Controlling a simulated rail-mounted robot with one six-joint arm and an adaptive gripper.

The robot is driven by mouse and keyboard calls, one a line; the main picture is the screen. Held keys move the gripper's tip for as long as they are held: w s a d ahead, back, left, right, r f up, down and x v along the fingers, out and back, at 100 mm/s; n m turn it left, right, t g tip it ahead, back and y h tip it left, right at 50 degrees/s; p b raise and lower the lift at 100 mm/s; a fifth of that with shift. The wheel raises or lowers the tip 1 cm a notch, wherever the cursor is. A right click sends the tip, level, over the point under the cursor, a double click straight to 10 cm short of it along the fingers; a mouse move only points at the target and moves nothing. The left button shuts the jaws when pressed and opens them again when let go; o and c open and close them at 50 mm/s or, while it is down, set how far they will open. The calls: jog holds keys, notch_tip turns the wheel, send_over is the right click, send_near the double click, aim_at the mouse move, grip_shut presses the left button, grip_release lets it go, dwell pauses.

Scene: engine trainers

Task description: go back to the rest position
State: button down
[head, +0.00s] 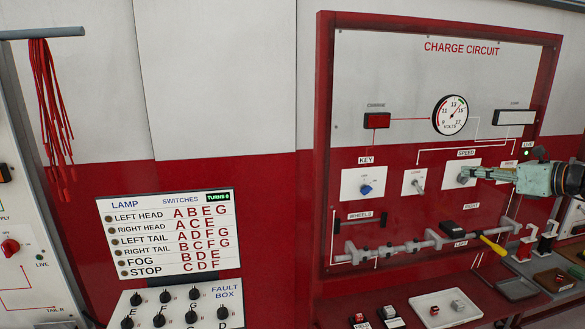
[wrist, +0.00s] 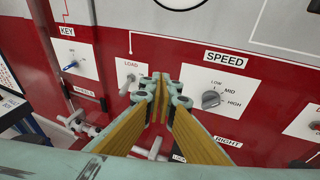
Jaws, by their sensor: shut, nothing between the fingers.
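My gripper (head: 478,173) comes in from the right edge of the head view, in front of the red charge circuit board (head: 420,90). Its fingers point left and overlap the right part of the white speed panel. In the wrist view my gripper (wrist: 160,82) is shut and empty, with the yellow-sided fingers together. The tips appear between the load switch (wrist: 127,88) and the speed knob (wrist: 211,99). The knob shows clear of the fingers there. How far the tips stand from the board cannot be told.
A key switch (head: 366,190) and a volt meter (head: 450,115) are on the board. Below are a rail with clamps (head: 385,250), a yellow-handled tool (head: 493,244) and a white tray (head: 440,309). A lamp chart (head: 170,235) and red leads (head: 52,110) are at left.

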jog(key=s+a+r+n+g+y, duration=0.15)
jog(key=s+a+n, duration=0.3)
jog(key=a, duration=0.65)
jog(key=s+a+r+n+g, duration=0.25)
jog(key=s+a, duration=0.25)
jog(key=a, duration=0.6)
jog(key=s+a+r+n+g, duration=0.25)
jog(key=s+a+n, duration=0.2)
jog(key=a, duration=0.65)
jog(key=s+a+f+n+g+h, duration=0.1)
jog(key=s+a+n+g, duration=0.15)
jog(key=s+a, duration=0.4)
jog(key=s+a+n+g+h, duration=0.1)
jog(key=s+a+n, duration=0.3)
jog(key=s, duration=0.5)
jog(key=s+d+f+n+h, duration=0.1)
jog(key=s+n, duration=0.5)
jog(key=s, duration=0.7)
jog(key=s+d+f+n+h+b, duration=0.1)
jog(key=s+f+n+h, duration=0.3)
jog(key=s, duration=1)
jog(key=n+h, duration=0.1)
jog(key=n, duration=0.2)
jog(key=shift+d+f, duration=0.2)
